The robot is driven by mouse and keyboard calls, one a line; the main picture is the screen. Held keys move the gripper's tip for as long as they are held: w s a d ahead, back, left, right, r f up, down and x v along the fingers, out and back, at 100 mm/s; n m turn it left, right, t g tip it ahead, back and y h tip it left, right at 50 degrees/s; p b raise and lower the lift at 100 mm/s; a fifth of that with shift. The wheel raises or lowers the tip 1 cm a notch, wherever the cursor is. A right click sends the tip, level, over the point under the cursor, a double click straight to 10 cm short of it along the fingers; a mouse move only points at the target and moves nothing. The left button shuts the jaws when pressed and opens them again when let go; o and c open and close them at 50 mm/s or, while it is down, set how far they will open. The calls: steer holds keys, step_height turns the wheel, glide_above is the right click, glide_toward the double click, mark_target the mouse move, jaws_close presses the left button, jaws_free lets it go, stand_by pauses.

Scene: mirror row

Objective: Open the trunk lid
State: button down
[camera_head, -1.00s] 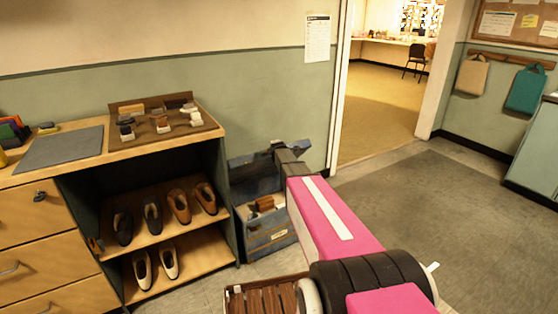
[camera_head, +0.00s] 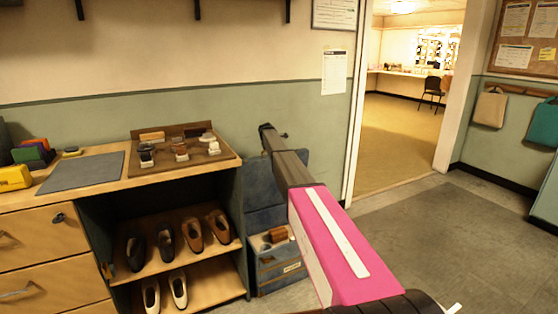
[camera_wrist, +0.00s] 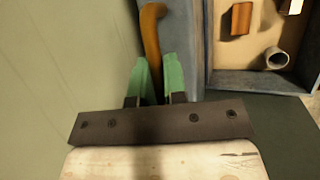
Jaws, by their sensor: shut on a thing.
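The blue trunk (camera_head: 280,272) stands on the floor right of the shelf unit. Its lid (camera_head: 260,195) is raised, standing about upright near the wall. My gripper (camera_head: 268,128) is at the lid's top edge, partly hidden by my arm. In the wrist view, its green fingers (camera_wrist: 158,72) are closed around a curved brown strap or handle (camera_wrist: 152,32) beside the blue lid (camera_wrist: 184,55). The trunk's open inside (camera_wrist: 258,52) shows at the upper right, holding a brown block (camera_wrist: 241,18) and a pale roll (camera_wrist: 277,57).
The wooden shelf unit (camera_head: 180,258) with several shoes stands left of the trunk, with a tray of brushes (camera_head: 200,155) on top. The green wall is close behind the lid. A doorway and open floor (camera_head: 420,240) lie to the right.

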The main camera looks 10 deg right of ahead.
steer(key=w+a, duration=0.2)
steer(key=w, duration=0.6)
steer(key=shift+w+a, duration=0.25)
steer(key=shift+a, duration=0.05)
steer(key=shift+f, duration=0.1)
steer(key=c, duration=1.2)
jaws_free()
steer(key=shift+s, duration=0.15)
steer(key=v, duration=1)
steer(key=shift+r, duration=0.4)
steer(key=shift+s, duration=0.1)
